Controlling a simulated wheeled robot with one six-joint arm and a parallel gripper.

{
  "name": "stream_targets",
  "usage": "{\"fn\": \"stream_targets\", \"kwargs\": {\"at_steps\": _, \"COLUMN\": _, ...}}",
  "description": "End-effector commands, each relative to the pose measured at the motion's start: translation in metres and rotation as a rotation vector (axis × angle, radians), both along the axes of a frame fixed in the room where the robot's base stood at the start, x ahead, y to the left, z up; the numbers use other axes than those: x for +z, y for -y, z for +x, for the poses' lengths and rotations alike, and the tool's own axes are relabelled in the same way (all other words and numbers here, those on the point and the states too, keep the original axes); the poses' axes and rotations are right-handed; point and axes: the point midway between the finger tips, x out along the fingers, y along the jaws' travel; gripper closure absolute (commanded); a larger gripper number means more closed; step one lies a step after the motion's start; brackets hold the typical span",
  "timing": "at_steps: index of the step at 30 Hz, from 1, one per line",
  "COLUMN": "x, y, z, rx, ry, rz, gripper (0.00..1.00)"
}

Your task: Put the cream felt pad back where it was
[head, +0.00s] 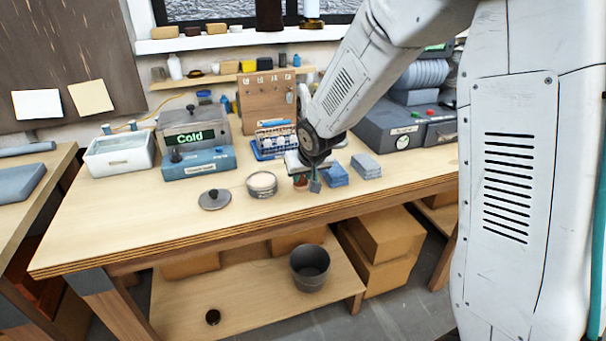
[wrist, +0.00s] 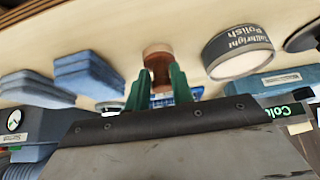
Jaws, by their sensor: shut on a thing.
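My gripper (head: 308,180) is low over the front middle of the bench. In the wrist view its green fingers (wrist: 158,76) are shut on a small reddish-brown round object (wrist: 157,53), which also shows beside the fingertips in the head view (head: 299,183). I cannot tell whether it touches the bench. I cannot make out the cream felt pad for certain in either view. A round polish tin (head: 262,185) stands open left of my gripper, with a pale top surface. Its label shows in the wrist view (wrist: 240,50).
A dark lid (head: 214,199) lies left of the tin. Blue folded cloths (head: 365,166) lie right of my gripper. A blue rack (head: 272,150) and a pegboard (head: 266,100) stand behind. The bench front left (head: 110,235) is clear. A dark bucket (head: 310,267) stands below.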

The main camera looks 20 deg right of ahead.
Motion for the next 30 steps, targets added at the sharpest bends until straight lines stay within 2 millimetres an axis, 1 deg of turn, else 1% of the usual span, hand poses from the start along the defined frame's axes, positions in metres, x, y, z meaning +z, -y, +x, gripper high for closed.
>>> {"fn": "stream_targets", "kwargs": {"at_steps": 1, "x": -0.002, "y": 0.000, "z": 0.000, "rx": 0.001, "ry": -0.001, "rz": -0.001, "gripper": 0.99}}
{"fn": "stream_targets", "kwargs": {"at_steps": 2, "x": -0.002, "y": 0.000, "z": 0.000, "rx": 0.001, "ry": -0.001, "rz": -0.001, "gripper": 0.69}}
{"fn": "stream_targets", "kwargs": {"at_steps": 3, "x": -0.002, "y": 0.000, "z": 0.000, "rx": 0.000, "ry": -0.001, "rz": 0.000, "gripper": 0.57}}
{"fn": "stream_targets", "kwargs": {"at_steps": 4, "x": -0.001, "y": 0.000, "z": 0.000, "rx": 0.000, "ry": -0.001, "rz": 0.000, "gripper": 0.55}}
{"fn": "stream_targets", "kwargs": {"at_steps": 12, "x": 0.000, "y": 0.000, "z": 0.000, "rx": 0.000, "ry": 0.000, "rz": 0.000, "gripper": 0.55}}
{"fn": "stream_targets", "kwargs": {"at_steps": 17, "x": 0.011, "y": 0.000, "z": -0.004, "rx": -0.001, "ry": 0.003, "rz": 0.001, "gripper": 0.55}}
{"fn": "stream_targets", "kwargs": {"at_steps": 30, "x": 0.083, "y": 0.000, "z": -0.049, "rx": 0.001, "ry": 0.005, "rz": 0.001, "gripper": 0.55}}
